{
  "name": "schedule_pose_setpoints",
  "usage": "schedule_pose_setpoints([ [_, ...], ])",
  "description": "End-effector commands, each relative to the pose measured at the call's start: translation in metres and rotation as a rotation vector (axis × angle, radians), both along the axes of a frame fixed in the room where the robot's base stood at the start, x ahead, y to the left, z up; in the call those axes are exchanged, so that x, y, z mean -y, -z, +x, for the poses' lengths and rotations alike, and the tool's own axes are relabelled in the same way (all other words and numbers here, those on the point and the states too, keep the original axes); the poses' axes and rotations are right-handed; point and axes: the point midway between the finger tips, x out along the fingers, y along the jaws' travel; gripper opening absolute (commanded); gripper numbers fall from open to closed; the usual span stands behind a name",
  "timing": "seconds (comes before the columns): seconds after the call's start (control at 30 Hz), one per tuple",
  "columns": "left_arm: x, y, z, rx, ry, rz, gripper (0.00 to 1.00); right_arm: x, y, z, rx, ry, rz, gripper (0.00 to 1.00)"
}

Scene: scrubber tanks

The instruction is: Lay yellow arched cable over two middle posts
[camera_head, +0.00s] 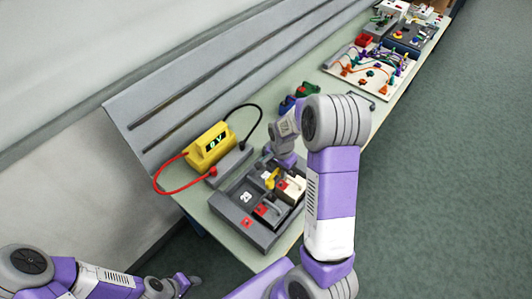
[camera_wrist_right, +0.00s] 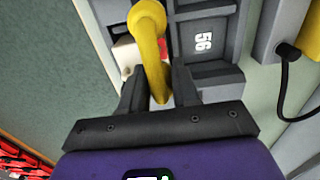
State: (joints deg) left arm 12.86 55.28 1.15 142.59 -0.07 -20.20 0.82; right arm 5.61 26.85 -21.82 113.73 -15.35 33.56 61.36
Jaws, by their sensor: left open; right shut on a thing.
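The yellow arched cable (camera_head: 271,180) is at the grey tray (camera_head: 232,228), in front of a cream block (camera_head: 293,187). In the right wrist view, the cable (camera_wrist_right: 150,45) curves down between the two dark fingers of my right gripper (camera_wrist_right: 158,92), which is shut on it. In the head view, my right gripper (camera_head: 283,166) is over the back part of the tray, partly hidden by my arm. The two middle posts cannot be made out clearly; the cable and gripper cover that area. My left gripper (camera_head: 188,283) is open and empty at the lower left, away from the tray.
A yellow meter (camera_head: 210,146) with red and black leads stands behind the tray. A white board with coloured wires (camera_head: 370,67) is farther along the bench. Green floor lies to the right.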

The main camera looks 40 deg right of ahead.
Motion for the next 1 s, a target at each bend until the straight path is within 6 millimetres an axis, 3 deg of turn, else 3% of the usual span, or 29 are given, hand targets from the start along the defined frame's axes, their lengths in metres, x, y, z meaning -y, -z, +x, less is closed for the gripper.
schedule_pose_setpoints([
  [0.27,0.000,0.005,-0.001,-0.003,0.000,-0.001,0.43,0.000,0.006,-0.001,-0.001,0.000,0.000,0.00],
  [0.8,0.000,0.034,-0.001,-0.002,0.001,0.000,0.43,0.000,0.044,-0.001,0.000,0.000,0.000,0.00],
  [1.0,0.000,0.037,-0.001,-0.002,0.001,0.000,0.43,0.000,0.048,-0.001,0.000,0.000,0.000,0.00],
])
